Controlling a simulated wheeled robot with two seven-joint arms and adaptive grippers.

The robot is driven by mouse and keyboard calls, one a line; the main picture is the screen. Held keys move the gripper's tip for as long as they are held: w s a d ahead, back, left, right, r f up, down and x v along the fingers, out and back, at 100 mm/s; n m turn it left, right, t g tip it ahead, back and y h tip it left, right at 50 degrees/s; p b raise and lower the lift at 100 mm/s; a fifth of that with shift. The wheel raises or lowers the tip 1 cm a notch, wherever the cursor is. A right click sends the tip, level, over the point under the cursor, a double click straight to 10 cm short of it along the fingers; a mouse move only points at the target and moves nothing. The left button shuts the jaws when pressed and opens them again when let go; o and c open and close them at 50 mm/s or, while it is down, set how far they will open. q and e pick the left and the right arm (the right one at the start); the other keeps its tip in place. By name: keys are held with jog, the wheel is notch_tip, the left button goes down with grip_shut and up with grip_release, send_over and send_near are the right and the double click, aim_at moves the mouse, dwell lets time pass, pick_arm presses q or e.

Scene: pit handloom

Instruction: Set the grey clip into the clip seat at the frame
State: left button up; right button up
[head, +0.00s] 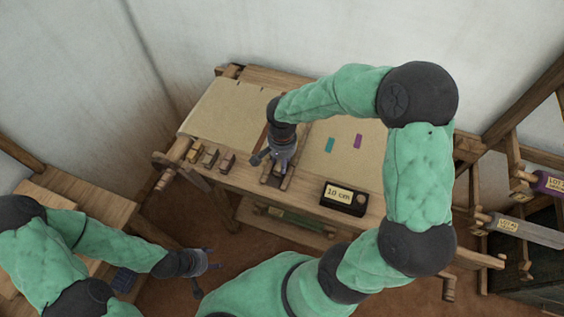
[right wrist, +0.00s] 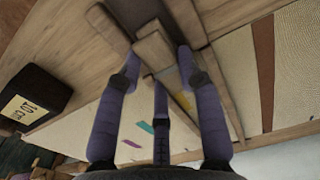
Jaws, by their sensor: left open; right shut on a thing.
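My right gripper (head: 281,160) is down at the front wooden beam of the loom. It also shows in the right wrist view (right wrist: 158,72), its fingers closed around a small brownish-grey block, apparently the grey clip (right wrist: 156,50). Its colour is hard to tell in this light. Wooden pieces lie close around the fingertips, and I cannot tell which of them is the clip seat or whether the clip touches it. The fingers hide much of this spot in the head view. My left gripper (head: 206,264) is open and empty, low at the left, away from the loom.
Several small wooden blocks (head: 210,156) stand on the beam left of my right gripper. A black box marked 10 cm (head: 344,197) sits on the beam to the right. Pale cloth (head: 225,112) carries teal (head: 329,145) and purple (head: 358,141) patches. A wooden bench (head: 95,210) is at left.

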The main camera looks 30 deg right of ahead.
jog(key=shift+f, duration=0.25)
jog(key=shift+f, duration=0.15)
jog(key=o, duration=1)
jog(key=shift+r, duration=0.2)
notch_tip(320, 180, up, 12)
jog(key=p, duration=0.3)
jog(key=shift+s, duration=0.1)
